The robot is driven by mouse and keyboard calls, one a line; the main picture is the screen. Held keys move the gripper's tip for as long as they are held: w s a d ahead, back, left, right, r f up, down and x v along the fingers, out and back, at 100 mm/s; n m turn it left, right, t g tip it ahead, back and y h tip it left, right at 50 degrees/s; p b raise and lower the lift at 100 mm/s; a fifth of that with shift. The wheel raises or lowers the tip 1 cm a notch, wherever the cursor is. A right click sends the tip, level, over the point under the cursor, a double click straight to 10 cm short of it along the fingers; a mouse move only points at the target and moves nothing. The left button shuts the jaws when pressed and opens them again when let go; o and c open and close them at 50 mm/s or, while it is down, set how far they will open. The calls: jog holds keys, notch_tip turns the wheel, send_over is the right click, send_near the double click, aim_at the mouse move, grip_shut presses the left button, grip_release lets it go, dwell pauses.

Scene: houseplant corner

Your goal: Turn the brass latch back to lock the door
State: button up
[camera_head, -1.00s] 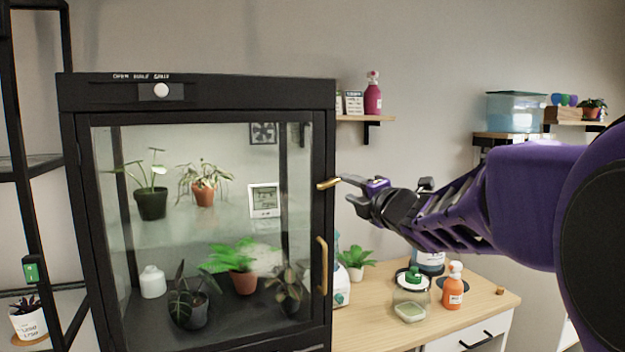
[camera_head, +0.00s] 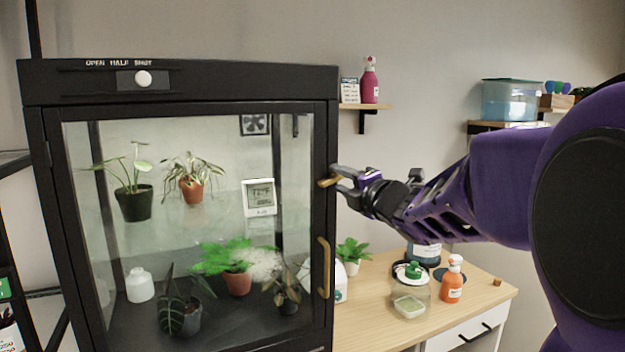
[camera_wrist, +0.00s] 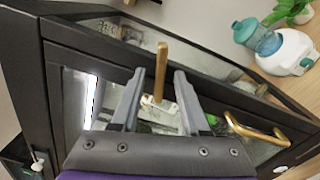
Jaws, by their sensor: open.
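The brass latch (camera_head: 329,181) is on the right frame of the black cabinet's glass door (camera_head: 190,220). In the head view it points out to the right, roughly level. My gripper (camera_head: 337,180) is at the latch with its fingers apart. In the wrist view the latch (camera_wrist: 161,72) stands between the two open fingers of my gripper (camera_wrist: 154,92), with a gap visible on each side. The door looks closed in its frame. The brass door handle (camera_head: 323,268) is below the latch, and it also shows in the wrist view (camera_wrist: 255,131).
Potted plants stand inside the cabinet. A wooden table (camera_head: 470,302) to the right holds an orange bottle (camera_head: 452,280), a jar (camera_head: 409,295) and a small plant (camera_head: 352,253). A wall shelf (camera_head: 366,106) with a pink bottle (camera_head: 369,82) is above the gripper.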

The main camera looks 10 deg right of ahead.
grip_shut()
dwell(0.3)
jog(key=shift+m, duration=1.8)
grip_release()
jog(key=shift+s, duration=0.15)
